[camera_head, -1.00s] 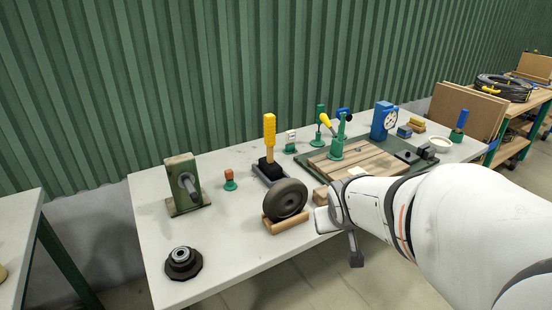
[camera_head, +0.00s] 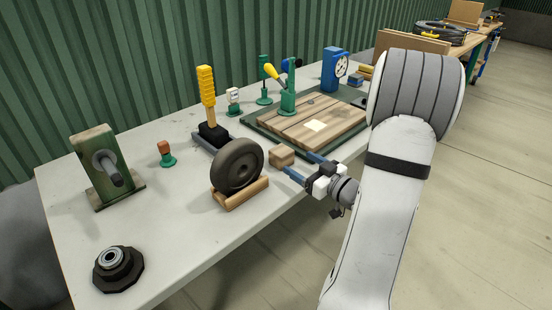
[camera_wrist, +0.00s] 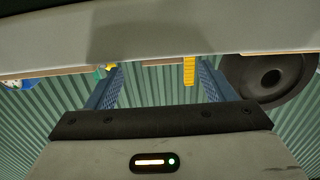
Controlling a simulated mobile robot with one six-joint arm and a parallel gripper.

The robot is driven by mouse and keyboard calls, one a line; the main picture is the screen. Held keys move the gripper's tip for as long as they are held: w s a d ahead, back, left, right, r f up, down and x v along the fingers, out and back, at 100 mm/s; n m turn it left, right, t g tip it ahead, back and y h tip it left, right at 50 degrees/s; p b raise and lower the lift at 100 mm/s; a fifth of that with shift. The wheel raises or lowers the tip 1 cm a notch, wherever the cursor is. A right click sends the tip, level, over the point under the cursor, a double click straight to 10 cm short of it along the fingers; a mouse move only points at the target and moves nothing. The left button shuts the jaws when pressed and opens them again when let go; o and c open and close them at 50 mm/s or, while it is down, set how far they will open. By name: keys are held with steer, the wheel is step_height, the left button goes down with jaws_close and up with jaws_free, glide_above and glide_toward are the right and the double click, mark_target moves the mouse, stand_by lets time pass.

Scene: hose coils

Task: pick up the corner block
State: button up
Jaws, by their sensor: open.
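A small brown wooden block (camera_head: 281,157), which fits the name corner block, lies on the table near its front edge, by the near left corner of the green-edged plank board. My gripper (camera_head: 305,166) is open, its two blue fingers spread and pointing at the block from the front. The fingertips are close to the block; I cannot tell whether they touch it. In the wrist view the blue fingers of my gripper (camera_wrist: 158,78) stand apart with green wall showing between them. The block is not clearly seen there.
A dark wheel (camera_head: 237,165) on a wooden cradle stands just left of the block. The plank board (camera_head: 318,121) with a green lever lies behind it. A yellow-handled tool (camera_head: 207,88) stands farther back. The front left tabletop is mostly bare around a black flanged part (camera_head: 116,266).

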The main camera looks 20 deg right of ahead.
mark_target(286, 152)
steer(key=x, duration=0.7)
steer(key=shift+w+a+r, duration=0.15)
steer(key=shift+a+r, duration=0.05)
steer(key=shift+r, duration=0.1)
steer(key=c, duration=1.1)
steer(key=shift+s+d+r, duration=0.15)
steer(key=shift+s+r, duration=0.15)
steer(key=shift+r, duration=0.05)
steer(key=shift+s+d+r+p, duration=0.35)
steer(key=shift+s+d+r, duration=0.65)
steer(key=shift+s, duration=1.15)
steer(key=shift+s+d+r+p, duration=0.4)
steer(key=shift+s+r, duration=1)
steer(key=shift+s, duration=0.7)
steer(key=shift+s+d+r+p, duration=0.3)
steer(key=shift+s+d+r, duration=0.7)
steer(key=shift+s, duration=1.15)
